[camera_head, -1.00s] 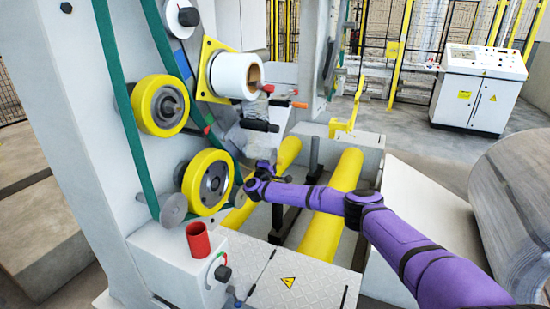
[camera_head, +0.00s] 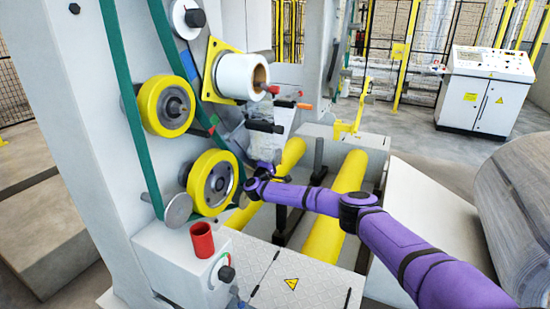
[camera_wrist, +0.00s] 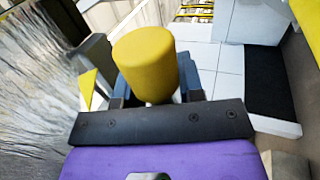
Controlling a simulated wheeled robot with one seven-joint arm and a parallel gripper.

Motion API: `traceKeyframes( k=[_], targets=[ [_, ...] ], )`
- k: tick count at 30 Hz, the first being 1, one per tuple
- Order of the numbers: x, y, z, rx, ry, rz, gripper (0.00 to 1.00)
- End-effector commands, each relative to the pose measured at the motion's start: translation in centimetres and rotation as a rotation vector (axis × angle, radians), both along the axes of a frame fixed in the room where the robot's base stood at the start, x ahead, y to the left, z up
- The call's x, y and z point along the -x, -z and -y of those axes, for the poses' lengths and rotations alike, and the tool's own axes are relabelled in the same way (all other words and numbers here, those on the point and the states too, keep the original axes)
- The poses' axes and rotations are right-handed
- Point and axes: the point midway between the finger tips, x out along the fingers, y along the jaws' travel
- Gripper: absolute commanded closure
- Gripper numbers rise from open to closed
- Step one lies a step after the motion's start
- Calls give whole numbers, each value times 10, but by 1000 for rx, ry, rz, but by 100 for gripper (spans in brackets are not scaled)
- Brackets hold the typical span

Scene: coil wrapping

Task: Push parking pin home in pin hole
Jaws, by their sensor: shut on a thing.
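My gripper (camera_wrist: 157,84) is shut on a yellow cylinder with a rounded end, which I take to be the parking pin (camera_wrist: 150,55). In the wrist view the yellow cylinder stands out between the blue-grey fingers, and its lower part is hidden by the dark bracket. In the head view my gripper (camera_head: 262,168) is small, beside the lower yellow wheel (camera_head: 212,183) and below the black handles. The pin cannot be made out there. I cannot make out the pin hole in either view, nor how deep the pin sits.
A white film roll (camera_head: 237,75) is on a yellow plate above the gripper. Yellow rollers (camera_head: 345,190) lie right of it. A red cup (camera_head: 202,241) stands on the front left box. A wrapped coil (camera_head: 525,210) is at the right. Floor near the cabinet (camera_head: 485,88) is clear.

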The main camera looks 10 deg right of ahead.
Motion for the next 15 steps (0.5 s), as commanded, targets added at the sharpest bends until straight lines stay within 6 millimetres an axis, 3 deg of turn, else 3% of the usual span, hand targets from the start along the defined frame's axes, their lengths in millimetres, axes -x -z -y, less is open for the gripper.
traceKeyframes(
  k=[8, 9, 12, 15],
  targets=[
    [-4, -1, -4, 0, 1, 1, 100],
    [-4, -1, -5, 0, 2, 1, 62],
    [-4, -1, -4, 0, 1, 1, 39],
    [-4, -1, -4, 0, 1, 1, 35]
  ],
)
